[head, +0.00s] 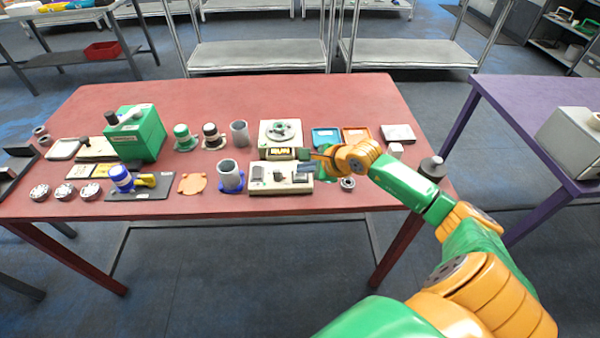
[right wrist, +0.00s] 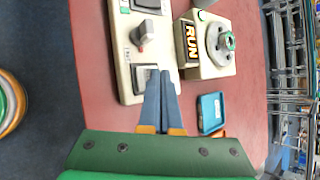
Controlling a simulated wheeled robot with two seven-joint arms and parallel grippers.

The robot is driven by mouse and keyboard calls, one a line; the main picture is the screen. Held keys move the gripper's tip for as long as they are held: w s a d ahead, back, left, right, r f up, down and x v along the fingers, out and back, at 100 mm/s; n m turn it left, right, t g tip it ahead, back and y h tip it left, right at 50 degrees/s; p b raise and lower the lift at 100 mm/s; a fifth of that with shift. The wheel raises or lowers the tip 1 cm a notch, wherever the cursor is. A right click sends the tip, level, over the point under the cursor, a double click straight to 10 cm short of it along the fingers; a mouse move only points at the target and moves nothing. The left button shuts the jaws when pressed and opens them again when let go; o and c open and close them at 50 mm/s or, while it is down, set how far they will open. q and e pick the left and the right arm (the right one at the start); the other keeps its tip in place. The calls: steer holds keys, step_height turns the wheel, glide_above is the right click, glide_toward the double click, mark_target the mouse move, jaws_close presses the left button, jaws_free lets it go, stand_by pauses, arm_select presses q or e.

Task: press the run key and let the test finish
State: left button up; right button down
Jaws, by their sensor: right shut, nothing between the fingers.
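A beige control panel (head: 280,187) lies near the table's front edge. In the right wrist view the panel (right wrist: 118,50) carries a grey knob with a red mark (right wrist: 142,37) between two dark keys; a small green mark shows by the far key. The near key (right wrist: 139,76) is partly hidden by my fingertips. Behind the panel stands a beige tester (head: 268,131) with a round fixture; its display (right wrist: 187,42) reads RUN in yellow. My right gripper (right wrist: 160,73) is shut and empty over the near key, also in the head view (head: 306,167). I cannot tell whether it touches.
A blue tray (head: 326,138) and an orange tray (head: 356,135) lie right of the tester. A grey cup (head: 231,176) stands left of the panel. A green machine (head: 135,134) and several small parts fill the left. The back of the red table (head: 250,94) is clear.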

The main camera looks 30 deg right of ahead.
mark_target(304, 177)
steer(key=shift+r, duration=0.4)
step_height(304, 177, up, 5)
steer(key=p, duration=0.3)
steer(key=shift+p, duration=0.35)
stand_by(0.4)
